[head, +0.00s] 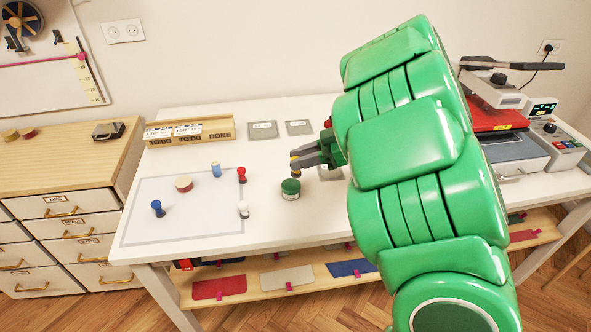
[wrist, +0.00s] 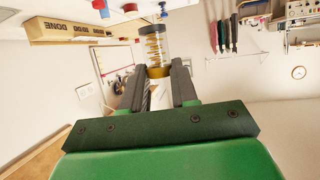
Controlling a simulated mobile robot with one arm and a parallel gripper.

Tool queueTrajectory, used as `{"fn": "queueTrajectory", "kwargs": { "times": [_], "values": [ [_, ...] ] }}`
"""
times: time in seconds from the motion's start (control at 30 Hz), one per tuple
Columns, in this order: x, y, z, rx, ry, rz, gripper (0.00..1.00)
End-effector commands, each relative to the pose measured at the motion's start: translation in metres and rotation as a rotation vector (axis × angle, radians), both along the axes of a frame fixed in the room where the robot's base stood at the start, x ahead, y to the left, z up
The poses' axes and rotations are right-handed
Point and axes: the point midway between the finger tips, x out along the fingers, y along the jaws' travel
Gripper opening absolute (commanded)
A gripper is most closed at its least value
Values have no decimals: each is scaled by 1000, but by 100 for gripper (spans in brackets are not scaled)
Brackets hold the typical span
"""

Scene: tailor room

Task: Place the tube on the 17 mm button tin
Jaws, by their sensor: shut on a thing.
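My gripper (head: 296,165) is shut on a clear tube with gold-coloured pieces inside and a gold end. The tube (wrist: 155,45) shows plainly in the wrist view, its gold end between the fingertips (wrist: 158,74). In the head view the fingers hide most of it. A small round tin with a green lid (head: 290,186) stands on the white table, just below the fingertips in the picture. The held tube appears above the table, close to the tin; the exact gap cannot be told. The tin's size marking is too small to read.
Blue (head: 157,208), red (head: 241,174), white (head: 243,209) and pale blue (head: 216,169) small pieces and a round tin (head: 183,183) stand around an outlined mat (head: 150,231). A labelled wooden box (head: 188,132) is behind. A press (head: 510,150) stands at right.

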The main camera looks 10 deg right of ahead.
Motion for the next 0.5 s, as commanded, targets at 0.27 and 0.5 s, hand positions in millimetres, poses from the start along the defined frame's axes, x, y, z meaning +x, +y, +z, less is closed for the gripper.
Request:
{"fn": "queueTrajectory", "kwargs": {
  "times": [0.27, 0.5],
  "values": [
    [27, 2, -18, 1, 1, 1, 0],
    [44, 3, -40, 2, 0, 2, 0]
  ]
}}
